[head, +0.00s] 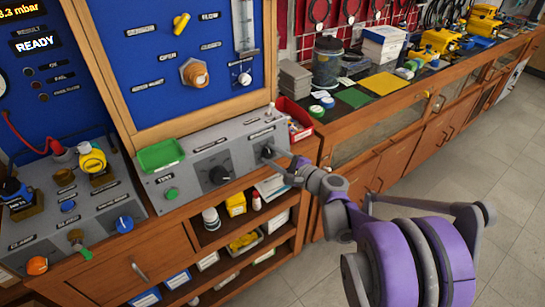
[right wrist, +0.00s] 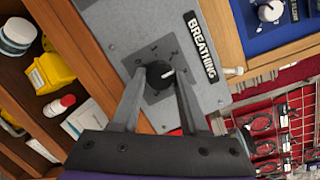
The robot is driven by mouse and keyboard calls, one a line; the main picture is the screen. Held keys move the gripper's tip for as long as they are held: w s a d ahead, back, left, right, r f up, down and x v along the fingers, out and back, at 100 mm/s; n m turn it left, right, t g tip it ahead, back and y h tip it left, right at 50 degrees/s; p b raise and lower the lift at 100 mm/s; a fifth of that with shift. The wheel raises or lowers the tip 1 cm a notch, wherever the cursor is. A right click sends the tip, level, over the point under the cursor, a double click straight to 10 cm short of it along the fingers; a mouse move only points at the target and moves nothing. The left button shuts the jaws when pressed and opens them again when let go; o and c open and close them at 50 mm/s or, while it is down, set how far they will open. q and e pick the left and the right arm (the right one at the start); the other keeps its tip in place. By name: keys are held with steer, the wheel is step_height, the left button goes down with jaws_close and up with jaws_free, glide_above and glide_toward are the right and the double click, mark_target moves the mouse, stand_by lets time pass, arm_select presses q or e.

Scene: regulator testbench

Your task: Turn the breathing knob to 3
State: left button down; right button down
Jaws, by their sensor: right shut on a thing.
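The breathing knob (right wrist: 159,73) is a small black dial with a white pointer mark, beside the BREATHING label (right wrist: 200,46) on the grey panel. In the right wrist view the mark points up and to the right; the scale digits are too small to read. My right gripper (right wrist: 160,80) has its two grey fingers on either side of the knob, shut on it. In the head view the right gripper (head: 273,158) reaches the right end of the grey control box (head: 190,172), and the knob (head: 267,150) is partly hidden. My left gripper is not in view.
A red bin (head: 297,122) stands just right of the box. Open shelves with bottles (head: 211,219) lie below.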

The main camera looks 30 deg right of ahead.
steer(key=m+t+h+b, duration=0.1)
steer(key=m, duration=0.4)
steer(key=shift+f, duration=0.1)
steer(key=shift+m, duration=0.4)
steer(key=shift+c, duration=2.1)
jaws_free()
steer(key=shift+s, duration=0.15)
steer(key=s+d, duration=0.1)
steer(key=s, duration=0.9)
steer(key=shift+s+d+r, duration=0.2)
steer(key=shift+s+d, duration=0.05)
steer(key=shift+d, duration=0.15)
